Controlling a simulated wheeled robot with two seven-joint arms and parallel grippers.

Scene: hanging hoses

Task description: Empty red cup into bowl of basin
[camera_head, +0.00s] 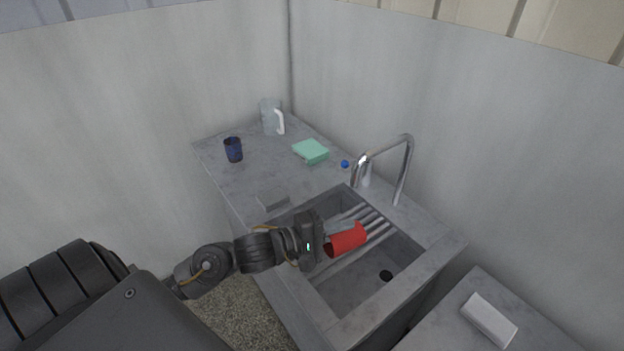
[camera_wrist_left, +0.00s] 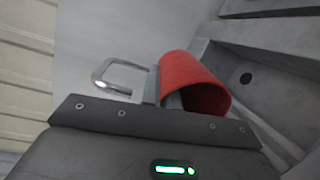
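The red cup (camera_head: 347,239) is held over the bowl of the basin (camera_head: 352,290), tipped nearly onto its side, its mouth toward the lower left in the head view. My left gripper (camera_head: 332,232) is shut on it, coming in from the left. In the left wrist view the red cup (camera_wrist_left: 187,75) shows its open mouth toward the lower right, and a grey finger shows at its left side. Its inside is shadowed, so I cannot tell what it holds. No stream shows. My right gripper is not in view.
The tap (camera_head: 408,165) arches at the back.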

